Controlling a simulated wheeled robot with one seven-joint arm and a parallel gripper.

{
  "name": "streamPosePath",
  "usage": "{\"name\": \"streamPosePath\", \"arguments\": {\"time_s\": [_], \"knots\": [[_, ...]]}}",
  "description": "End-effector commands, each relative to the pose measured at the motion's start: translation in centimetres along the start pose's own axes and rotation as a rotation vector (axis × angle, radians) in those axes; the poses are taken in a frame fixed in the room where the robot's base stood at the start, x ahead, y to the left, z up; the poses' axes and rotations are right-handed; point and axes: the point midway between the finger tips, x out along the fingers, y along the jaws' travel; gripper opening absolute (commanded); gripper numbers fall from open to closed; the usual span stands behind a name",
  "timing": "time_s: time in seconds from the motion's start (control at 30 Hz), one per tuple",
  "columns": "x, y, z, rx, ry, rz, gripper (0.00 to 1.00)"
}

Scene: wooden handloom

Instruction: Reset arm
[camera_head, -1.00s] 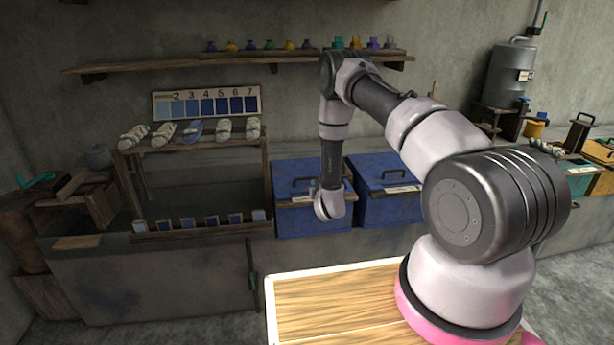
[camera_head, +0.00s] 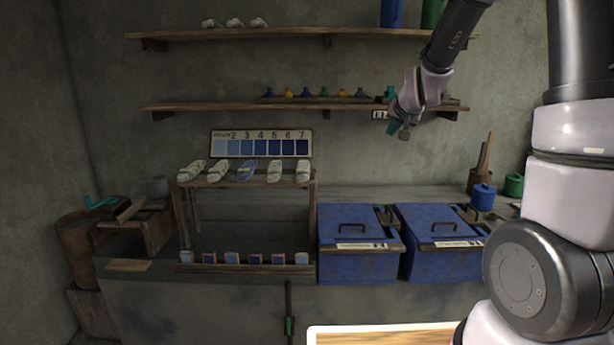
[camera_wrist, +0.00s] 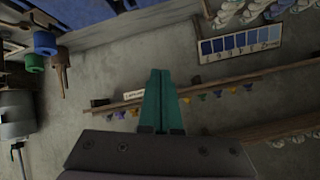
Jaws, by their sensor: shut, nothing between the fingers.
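My gripper (camera_head: 393,127) hangs in the air at the upper right of the head view, in front of the right end of the lower wall shelf (camera_head: 240,106). Its teal fingers are together and hold nothing. In the wrist view my gripper (camera_wrist: 161,88) also shows shut, its fingers pointing toward the wall and shelf. My arm comes down from the top right, with its thick links along the right edge. The wrist view is turned roughly upside down, with the blue colour chart (camera_wrist: 240,42) at its upper right.
Two blue lidded boxes (camera_head: 360,262) stand on the counter below my gripper. A small rack (camera_head: 245,181) carries several yarn skeins at centre left. Small bottles (camera_head: 305,92) line the lower shelf; an upper shelf (camera_head: 215,34) runs above. Open air lies left of my gripper.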

Motion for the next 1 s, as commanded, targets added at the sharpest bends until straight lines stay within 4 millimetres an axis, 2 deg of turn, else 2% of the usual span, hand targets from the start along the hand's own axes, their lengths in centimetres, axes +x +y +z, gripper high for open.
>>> {"name": "streamPosePath", "arguments": {"time_s": [0.03, 0.27, 0.4, 0.6, 0.7, 0.8, 1.0], "knots": [[-2.8, 0.0, -0.5, 0.01, -0.012, -0.004, 0.0], [-13.9, 0.5, 1.0, 0.043, -0.129, -0.011, 0.0], [-20.4, 1.2, 3.4, 0.061, -0.2, -0.013, 0.0], [-28.2, 2.3, 7.7, 0.084, -0.29, -0.016, 0.0], [-30.6, 2.8, 9.6, 0.092, -0.323, -0.016, 0.0], [-32.0, 3.0, 10.8, 0.098, -0.345, -0.015, 0.0], [-32.6, 3.2, 11.3, 0.101, -0.356, -0.015, 0.0]]}}
